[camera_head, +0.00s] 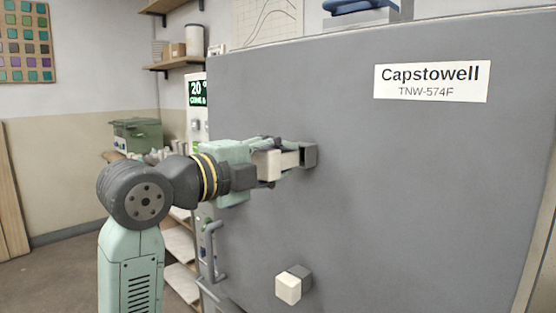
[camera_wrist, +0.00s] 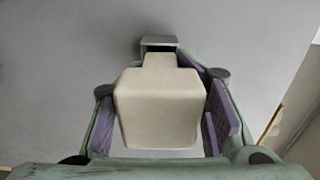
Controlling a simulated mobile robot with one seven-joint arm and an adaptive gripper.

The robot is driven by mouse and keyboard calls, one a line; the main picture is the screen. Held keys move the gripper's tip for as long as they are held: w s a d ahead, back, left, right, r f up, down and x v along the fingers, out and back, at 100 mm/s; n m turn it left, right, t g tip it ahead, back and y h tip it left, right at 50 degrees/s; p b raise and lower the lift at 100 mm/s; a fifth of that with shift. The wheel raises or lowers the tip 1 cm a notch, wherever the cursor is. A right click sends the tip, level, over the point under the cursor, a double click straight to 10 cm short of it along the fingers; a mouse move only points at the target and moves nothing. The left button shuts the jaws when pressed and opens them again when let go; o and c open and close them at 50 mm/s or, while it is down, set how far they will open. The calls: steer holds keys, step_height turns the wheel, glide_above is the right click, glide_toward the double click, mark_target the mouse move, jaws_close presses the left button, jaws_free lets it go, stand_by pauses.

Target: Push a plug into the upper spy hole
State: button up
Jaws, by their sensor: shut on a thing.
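A cream plug (camera_wrist: 160,108) with a wide block end and a narrower nose is between my gripper's (camera_wrist: 162,112) purple-lined fingers. My gripper (camera_head: 275,160) is shut on it in front of the grey kiln wall. The upper spy hole (camera_head: 309,155) is a square grey collar sticking out of the wall; it also shows in the wrist view (camera_wrist: 158,40). The plug's nose reaches the collar's mouth, with a dark gap above the nose. I cannot tell how deep the nose sits. The wide block end is outside the collar.
A second cream plug (camera_head: 288,289) sits in a lower grey collar (camera_head: 300,273). The kiln front (camera_head: 420,200) is broad and carries a name label (camera_head: 431,81). A handle (camera_head: 214,252) and shelves (camera_head: 181,245) are at the kiln's left side. Wall shelves hang behind.

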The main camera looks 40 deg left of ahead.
mark_target(262, 178)
steer(key=shift+w, duration=0.1)
steer(key=shift+w, duration=0.8)
steer(key=shift+w, duration=0.2)
steer(key=shift+s, duration=0.15)
steer(key=shift+s+a+p, duration=0.15)
steer(key=shift+s+p, duration=0.2)
steer(key=shift+s, duration=2.5)
